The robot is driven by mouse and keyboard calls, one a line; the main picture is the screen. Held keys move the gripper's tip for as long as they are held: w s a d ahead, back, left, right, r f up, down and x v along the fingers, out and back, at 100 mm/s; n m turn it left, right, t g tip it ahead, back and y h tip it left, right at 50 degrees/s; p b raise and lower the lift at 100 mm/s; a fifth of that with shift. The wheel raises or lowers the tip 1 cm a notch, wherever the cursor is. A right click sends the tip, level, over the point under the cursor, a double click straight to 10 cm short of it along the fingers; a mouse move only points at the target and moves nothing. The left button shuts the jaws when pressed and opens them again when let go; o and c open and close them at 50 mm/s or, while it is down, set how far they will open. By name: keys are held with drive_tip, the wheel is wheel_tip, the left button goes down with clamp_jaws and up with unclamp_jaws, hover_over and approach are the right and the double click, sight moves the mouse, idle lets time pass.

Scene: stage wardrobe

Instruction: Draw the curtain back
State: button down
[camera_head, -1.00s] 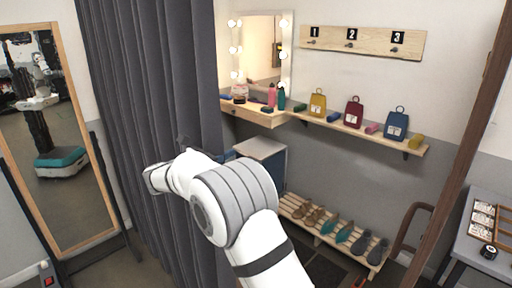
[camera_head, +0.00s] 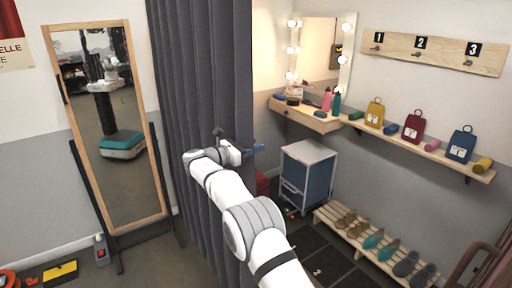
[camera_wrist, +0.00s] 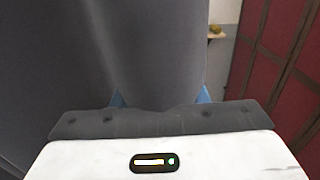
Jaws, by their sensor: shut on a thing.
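The dark grey curtain (camera_head: 195,80) hangs in tall folds left of centre in the head view, between the standing mirror and the dressing area. It fills the left and middle of the wrist view (camera_wrist: 100,50). My gripper (camera_head: 257,149) is at the curtain's right edge, about mid-height in the picture. In the wrist view, its blue fingers (camera_wrist: 160,97) show on both sides of a curtain fold, and it is shut on that edge. The exact contact is hidden behind the gripper body.
A standing mirror (camera_head: 110,130) is left of the curtain. A grey-blue drawer cabinet (camera_head: 307,175), a lit vanity mirror (camera_head: 318,55), a shelf with bags (camera_head: 425,150) and a shoe rack (camera_head: 375,250) are to the right. A red panelled surface (camera_wrist: 285,60) shows in the wrist view.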

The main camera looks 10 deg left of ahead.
drive_tip(key=shift+w+a+p, duration=0.3)
drive_tip(key=shift+w+a, duration=0.5)
drive_tip(key=shift+w, duration=0.05)
drive_tip(key=c, duration=0.8)
unclamp_jaws()
drive_tip(key=shift+c, duration=0.2)
drive_tip(key=shift+a, duration=0.15)
drive_tip(key=shift+s+a+f, duration=0.1)
drive_tip(key=shift+s+a, duration=0.15)
drive_tip(key=shift+s, duration=0.05)
drive_tip(key=b+v, duration=0.2)
drive_tip(key=v, duration=0.5)
